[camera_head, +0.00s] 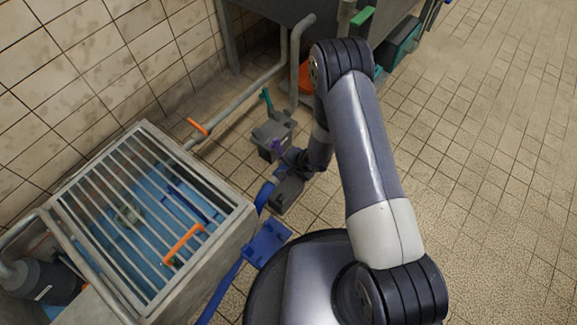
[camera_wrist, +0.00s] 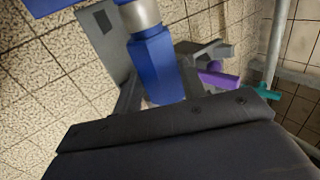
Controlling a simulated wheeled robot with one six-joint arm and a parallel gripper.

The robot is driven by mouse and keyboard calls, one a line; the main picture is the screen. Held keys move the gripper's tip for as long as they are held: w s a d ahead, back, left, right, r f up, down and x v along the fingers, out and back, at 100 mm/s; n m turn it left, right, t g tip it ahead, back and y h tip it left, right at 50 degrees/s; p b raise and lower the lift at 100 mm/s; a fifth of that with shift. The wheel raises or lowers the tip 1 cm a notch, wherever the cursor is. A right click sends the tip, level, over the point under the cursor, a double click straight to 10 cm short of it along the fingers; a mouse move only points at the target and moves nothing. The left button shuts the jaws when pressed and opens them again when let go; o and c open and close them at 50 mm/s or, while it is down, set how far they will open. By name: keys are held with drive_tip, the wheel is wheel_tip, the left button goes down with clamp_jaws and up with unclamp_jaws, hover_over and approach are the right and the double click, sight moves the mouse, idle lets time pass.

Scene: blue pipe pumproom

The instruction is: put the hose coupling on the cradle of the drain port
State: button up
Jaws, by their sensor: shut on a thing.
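My gripper (camera_head: 287,190) is shut on the hose coupling, low over the floor right of the grated tank. In the wrist view the hose coupling (camera_wrist: 152,62) is a blue faceted body with a silver ring, between the fingers (camera_wrist: 158,98). In the head view the coupling is mostly hidden by my gripper; a blue part (camera_head: 264,195) shows at its left. A grey block fitting (camera_head: 270,138), with a purple piece and a teal lever, stands just beyond my gripper; it looks like the drain port. Its purple piece (camera_wrist: 215,76) also shows in the wrist view. I cannot make out its cradle clearly.
A grated tank (camera_head: 225,228) of blue liquid stands at left, with an orange handle (camera_head: 183,244) on its grate. A blue bracket (camera_head: 266,242) and a blue hose (camera_head: 222,290) are beside it. A grey pipe (camera_head: 240,98) runs along the wall. Floor at right is clear.

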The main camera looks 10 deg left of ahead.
drive_tip(key=shift+f+b, duration=2.25)
drive_tip(key=shift+b, duration=0.3)
drive_tip(key=shift+f+b, duration=0.9)
drive_tip(key=shift+f, duration=1.05)
drive_tip(key=o, duration=1.2)
drive_tip(key=shift+o, duration=0.2)
drive_tip(key=p+v, duration=0.5)
drive_tip(key=v, duration=0.6)
drive_tip(key=shift+a+f, duration=0.1)
drive_tip(key=shift+f, duration=0.05)
